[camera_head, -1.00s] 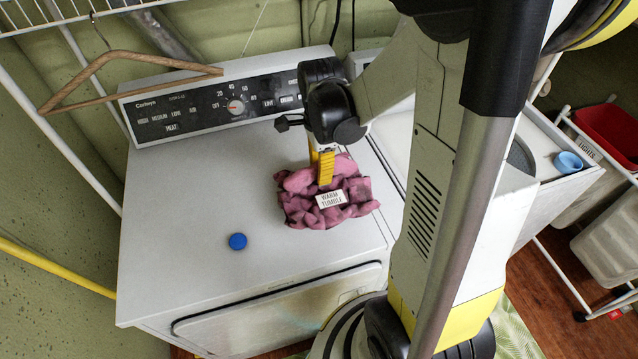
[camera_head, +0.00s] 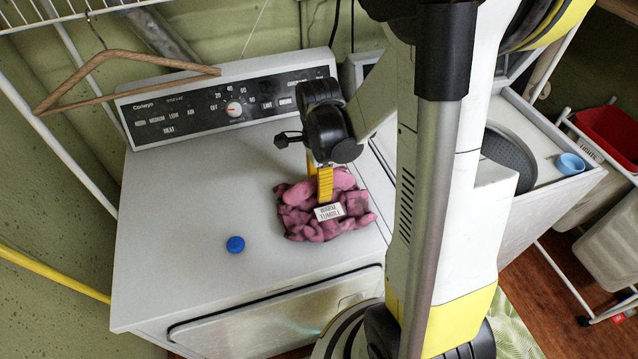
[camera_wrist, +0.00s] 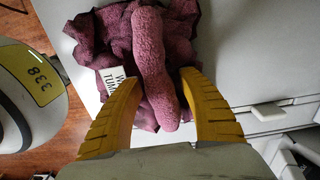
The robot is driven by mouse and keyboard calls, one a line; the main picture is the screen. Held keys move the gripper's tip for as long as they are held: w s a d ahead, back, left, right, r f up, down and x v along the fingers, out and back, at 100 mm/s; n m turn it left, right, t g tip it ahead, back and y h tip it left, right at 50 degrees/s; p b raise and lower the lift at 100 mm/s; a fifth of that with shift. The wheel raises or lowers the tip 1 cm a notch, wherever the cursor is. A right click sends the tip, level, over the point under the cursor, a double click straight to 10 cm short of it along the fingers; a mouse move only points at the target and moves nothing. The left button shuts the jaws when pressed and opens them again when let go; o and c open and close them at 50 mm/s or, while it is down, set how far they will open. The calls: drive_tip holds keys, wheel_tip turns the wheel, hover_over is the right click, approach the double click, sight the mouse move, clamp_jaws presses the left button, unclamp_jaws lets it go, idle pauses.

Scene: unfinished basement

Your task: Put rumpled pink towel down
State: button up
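The rumpled pink towel (camera_head: 350,208) is a crumpled, dark-pink bundle with a white label reading "warm tumble". It is at the right part of the white dryer's top (camera_head: 190,210). I cannot tell whether its underside touches the surface. My gripper (camera_head: 325,190) points down at it from above, its yellow fingers at the towel's upper part. The far side of the towel is partly hidden by the fingers.
A blue cap (camera_head: 235,244) lies left of the towel. The dryer's control panel (camera_head: 220,108) rises behind, with a wooden hanger (camera_head: 120,85) above its left end. A washer with a light-blue cup (camera_head: 570,163) stands right. The dryer top's left side is clear.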

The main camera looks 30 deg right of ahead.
wheel_tip(320, 180, up, 12)
drive_tip(key=p, duration=0.3)
drive_tip(key=shift+p, duration=0.4)
drive_tip(key=s+a+r+n+t, duration=0.3)
drive_tip(key=a+r+n, duration=0.1)
drive_tip(key=n, duration=0.6)
drive_tip(key=s+a+r+n+t, duration=0.3)
drive_tip(key=a+n, duration=0.4)
drive_tip(key=n, duration=0.4)
drive_tip(key=shift+s+a+r+t, duration=0.25)
drive_tip(key=shift+r+t, duration=0.45)
drive_tip(key=shift+r, duration=0.25)
